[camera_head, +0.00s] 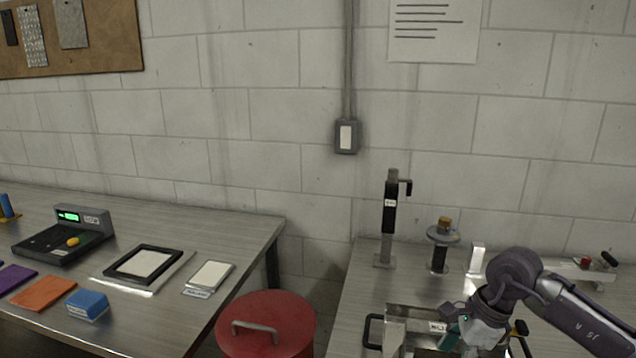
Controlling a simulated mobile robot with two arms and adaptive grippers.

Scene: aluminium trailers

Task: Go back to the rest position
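My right arm comes in from the right, and its dark grey and white gripper (484,338) points down over the front of the right bench (356,318). It is beside and partly in front of a metal-walled holder (394,335) with a black handle. Something teal shows at the gripper, but I cannot tell whether it is held. The fingertips are cut off or hidden at the lower edge. My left arm and gripper are not in view.
A black upright stand (390,220) and a spool post (440,250) stand behind the gripper. A red lidded drum (265,310) fills the gap between the benches. The left bench (215,240) carries a scale (60,240), a black frame (143,247) and a blue block (87,305).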

